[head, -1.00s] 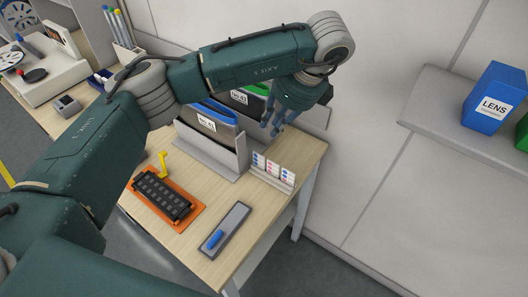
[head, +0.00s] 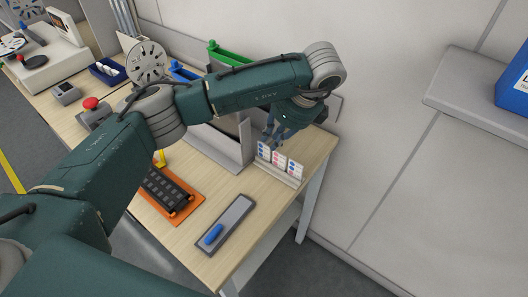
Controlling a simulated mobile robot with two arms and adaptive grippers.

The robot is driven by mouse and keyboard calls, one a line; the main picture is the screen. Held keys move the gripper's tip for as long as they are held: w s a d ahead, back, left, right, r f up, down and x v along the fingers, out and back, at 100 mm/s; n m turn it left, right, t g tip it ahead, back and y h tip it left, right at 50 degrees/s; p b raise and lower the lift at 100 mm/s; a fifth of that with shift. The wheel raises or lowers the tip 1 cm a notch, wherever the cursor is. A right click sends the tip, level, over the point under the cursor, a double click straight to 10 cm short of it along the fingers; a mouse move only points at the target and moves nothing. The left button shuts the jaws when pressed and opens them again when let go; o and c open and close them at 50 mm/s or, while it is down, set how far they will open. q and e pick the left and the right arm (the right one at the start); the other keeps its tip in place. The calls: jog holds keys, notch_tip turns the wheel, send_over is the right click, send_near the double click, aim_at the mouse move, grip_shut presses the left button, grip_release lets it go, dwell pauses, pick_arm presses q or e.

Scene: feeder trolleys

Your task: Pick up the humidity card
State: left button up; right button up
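Three white humidity cards with coloured dots stand upright in a row in a light holder (head: 277,174) near the right end of the wooden table. They are the left card (head: 263,151), the middle card (head: 279,160) and the right card (head: 295,170). My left gripper (head: 275,138) points down just above and behind the left and middle cards. Its blue-grey fingers look apart, with nothing seen between them. I cannot tell whether a fingertip touches a card. My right gripper is not in view.
A grey bin rack (head: 225,150) stands left of the cards, partly behind my arm. An orange tray with a black strip (head: 168,190) and a grey tray (head: 236,212) with a blue item (head: 213,234) lie in front. A wall shelf (head: 470,95) is at right.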

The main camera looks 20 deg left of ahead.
aim_at(263, 145)
pick_arm(q)
jog(key=shift+a+f, duration=0.15)
jog(key=shift+f, duration=0.15)
jog(key=p+x, duration=0.1)
jog(key=x, duration=0.1)
jog(key=a+p+x, duration=0.1)
jog(key=x, duration=0.2)
jog(key=shift+r+p, duration=0.25)
jog(key=shift+p, duration=0.15)
jog(key=shift+f, duration=0.2)
grip_shut()
